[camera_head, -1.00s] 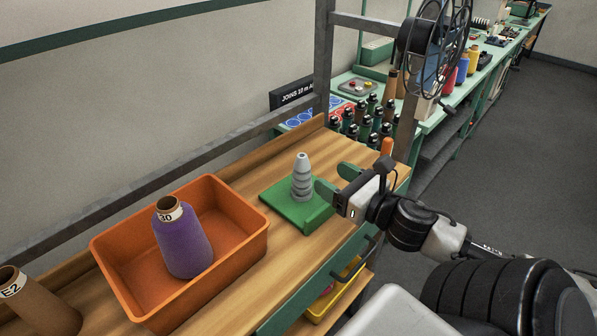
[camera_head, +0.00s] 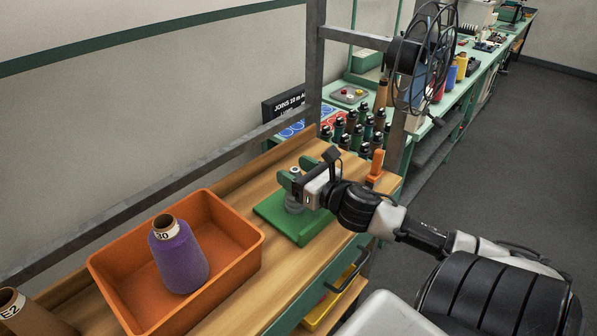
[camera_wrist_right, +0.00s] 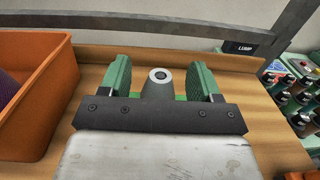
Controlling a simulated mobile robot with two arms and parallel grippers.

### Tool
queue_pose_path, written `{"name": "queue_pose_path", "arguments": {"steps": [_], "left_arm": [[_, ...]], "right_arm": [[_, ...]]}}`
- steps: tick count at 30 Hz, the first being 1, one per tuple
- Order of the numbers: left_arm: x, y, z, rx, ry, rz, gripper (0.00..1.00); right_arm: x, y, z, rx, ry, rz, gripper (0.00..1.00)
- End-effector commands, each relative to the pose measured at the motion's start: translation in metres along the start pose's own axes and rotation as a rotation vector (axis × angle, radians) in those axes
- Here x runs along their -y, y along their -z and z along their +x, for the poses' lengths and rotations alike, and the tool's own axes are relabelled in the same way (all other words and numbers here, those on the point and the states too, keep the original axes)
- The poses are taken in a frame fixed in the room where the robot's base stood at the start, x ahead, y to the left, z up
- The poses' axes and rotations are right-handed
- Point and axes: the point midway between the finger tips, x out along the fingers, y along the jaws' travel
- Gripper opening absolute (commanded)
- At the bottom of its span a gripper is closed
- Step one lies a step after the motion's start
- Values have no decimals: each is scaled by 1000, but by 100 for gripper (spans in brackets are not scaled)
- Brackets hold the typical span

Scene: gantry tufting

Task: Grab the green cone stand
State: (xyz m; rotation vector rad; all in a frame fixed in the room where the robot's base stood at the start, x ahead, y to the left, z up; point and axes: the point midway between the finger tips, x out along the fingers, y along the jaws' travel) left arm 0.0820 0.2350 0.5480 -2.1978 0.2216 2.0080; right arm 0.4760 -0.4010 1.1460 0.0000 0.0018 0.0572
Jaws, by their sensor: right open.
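The green cone stand (camera_head: 300,230) has a flat green base with a grey stepped cone on it. It stands upright on the wooden bench top, right of the orange bin. My right gripper (camera_head: 291,176) is open, its green fingers at the upper part of the grey cone and hiding much of it. In the right wrist view the grey cone (camera_wrist_right: 160,86) stands between the two open fingers (camera_wrist_right: 162,80), with a visible gap on each side. A little of the green base shows behind it. My left gripper is not in view.
An orange bin (camera_head: 245,240) holding a purple yarn cone (camera_head: 180,258) stands left of the stand. A brown cone tube (camera_head: 30,315) is at the lower left. A metal upright (camera_head: 315,60) and several dark bottles (camera_head: 350,125) are behind. An orange peg (camera_head: 375,168) is to the right.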

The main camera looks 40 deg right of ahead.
Motion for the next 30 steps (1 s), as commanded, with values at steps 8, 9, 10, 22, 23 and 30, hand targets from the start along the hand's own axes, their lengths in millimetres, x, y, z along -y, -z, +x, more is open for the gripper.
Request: {"name": "queue_pose_path", "arguments": {"steps": [8, 9, 10, 22, 23, 30], "left_arm": [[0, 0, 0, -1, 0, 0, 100], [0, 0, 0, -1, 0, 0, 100], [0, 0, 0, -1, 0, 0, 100], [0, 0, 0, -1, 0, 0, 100], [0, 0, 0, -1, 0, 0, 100], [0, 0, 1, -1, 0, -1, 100]], "right_arm": [[0, 0, 0, 0, 0, 0, 49], [0, 0, 0, 0, 0, 0, 43], [0, 0, 0, 0, 0, 0, 38], [0, 0, 0, 1, 0, 0, 0], [0, 0, 0, 1, 0, 0, 0], [0, -9, 0, 1, -1, -3, 0]]}}
